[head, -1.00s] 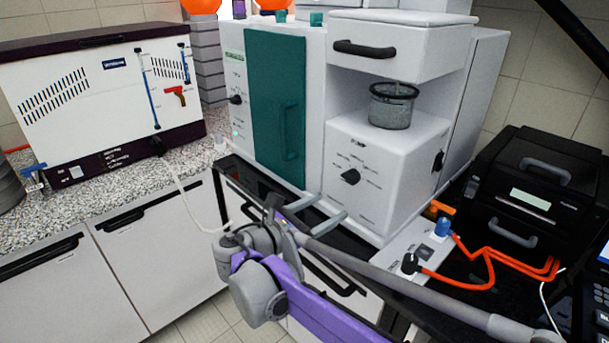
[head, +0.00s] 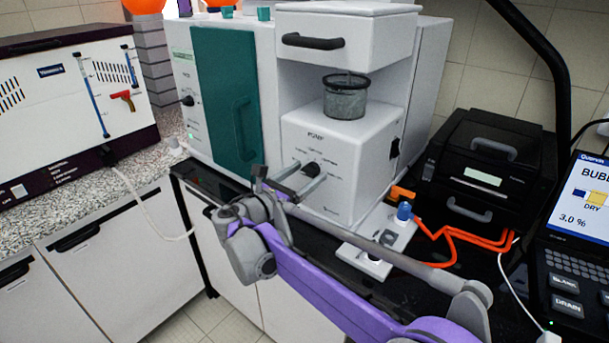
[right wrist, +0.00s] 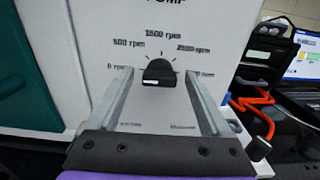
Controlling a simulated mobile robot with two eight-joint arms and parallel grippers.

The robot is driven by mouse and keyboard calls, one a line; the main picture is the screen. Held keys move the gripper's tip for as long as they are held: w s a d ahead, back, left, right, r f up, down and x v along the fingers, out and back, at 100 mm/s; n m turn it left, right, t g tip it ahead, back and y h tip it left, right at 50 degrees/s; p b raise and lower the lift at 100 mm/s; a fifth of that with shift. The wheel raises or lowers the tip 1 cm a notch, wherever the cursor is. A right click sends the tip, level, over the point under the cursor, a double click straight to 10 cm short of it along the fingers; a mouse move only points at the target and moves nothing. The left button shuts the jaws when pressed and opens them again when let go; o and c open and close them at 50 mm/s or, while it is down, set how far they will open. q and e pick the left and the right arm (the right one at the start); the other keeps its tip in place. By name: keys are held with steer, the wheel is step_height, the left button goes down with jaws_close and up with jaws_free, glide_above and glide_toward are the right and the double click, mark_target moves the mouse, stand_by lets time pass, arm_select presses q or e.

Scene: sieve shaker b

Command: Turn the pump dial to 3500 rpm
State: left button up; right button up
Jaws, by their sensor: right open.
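The pump dial (head: 311,169) is a black knob on the white front of the pump (head: 335,200). In the right wrist view the dial (right wrist: 160,72) sits between the fingertips of my right gripper (right wrist: 158,78), with a gap on each side. The gripper is open and its fingers reach toward the panel; in the head view it (head: 296,187) is just in front of the dial. Labels from 0 to 2500 rpm arc around the dial; the rightmost label is partly hidden by a finger. A white mark shows on the knob's lower part; its exact setting is unclear. My left gripper is out of view.
A mesh sieve cup (head: 345,97) stands on top of the pump. A teal door (head: 228,95) is to its left. A white socket strip (head: 375,243) with orange cables and a black printer-like box (head: 490,170) are to its right.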

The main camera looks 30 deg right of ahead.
steer(key=shift+c, duration=0.3)
jaws_close()
